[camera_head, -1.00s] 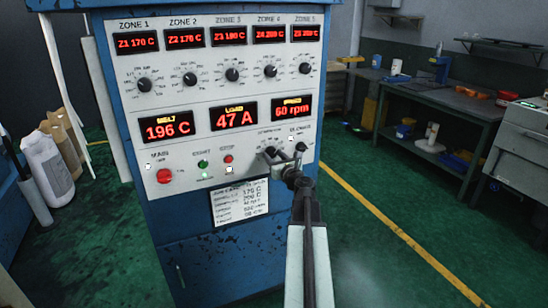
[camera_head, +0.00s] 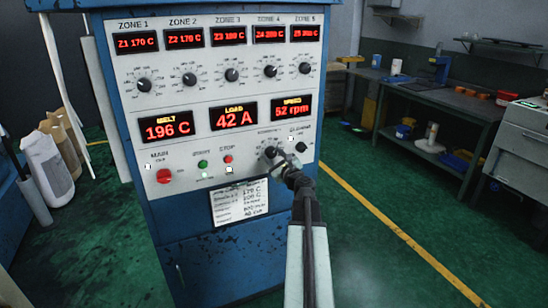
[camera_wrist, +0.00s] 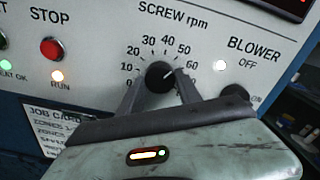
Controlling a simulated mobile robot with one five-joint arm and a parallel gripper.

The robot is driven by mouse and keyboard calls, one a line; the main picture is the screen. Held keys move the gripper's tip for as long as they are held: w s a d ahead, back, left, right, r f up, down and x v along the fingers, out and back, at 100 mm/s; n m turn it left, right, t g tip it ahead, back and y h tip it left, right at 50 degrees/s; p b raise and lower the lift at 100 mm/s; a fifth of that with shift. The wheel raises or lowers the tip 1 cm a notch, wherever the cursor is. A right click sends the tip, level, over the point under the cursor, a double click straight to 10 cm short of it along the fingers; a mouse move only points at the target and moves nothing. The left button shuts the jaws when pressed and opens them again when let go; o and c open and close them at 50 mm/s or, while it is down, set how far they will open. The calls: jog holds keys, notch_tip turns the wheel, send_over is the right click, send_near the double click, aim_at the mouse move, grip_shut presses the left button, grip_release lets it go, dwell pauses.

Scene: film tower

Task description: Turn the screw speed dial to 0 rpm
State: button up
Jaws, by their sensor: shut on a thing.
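The screw speed dial (camera_wrist: 158,73) is a round black knob under the "SCREW rpm" label, with a scale from 0 at lower left to 60 at right. Its white pointer mark tilts up and right, between 50 and 60. The dial (camera_head: 270,153) also shows low on the panel in the head view. My gripper (camera_head: 282,164) is shut on it, one finger on each side in the wrist view, hiding its lower edge. The red speed display (camera_head: 292,107) reads 52 rpm.
The black blower knob (camera_wrist: 236,93) sits just right of my gripper. The red stop button (camera_wrist: 52,49) and lit run lamp (camera_wrist: 57,76) are to the left. The load display (camera_head: 233,117) reads 42 A. Green floor is open right of the cabinet.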

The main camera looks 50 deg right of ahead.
jog(key=n, duration=1.5)
jog(key=shift+n, duration=0.3)
jog(key=n, duration=0.3)
jog(key=shift+n, duration=0.4)
grip_shut()
jog(key=n, duration=0.3)
jog(key=shift+n, duration=0.3)
jog(key=n, duration=0.4)
jog(key=shift+n, duration=1.8)
grip_release()
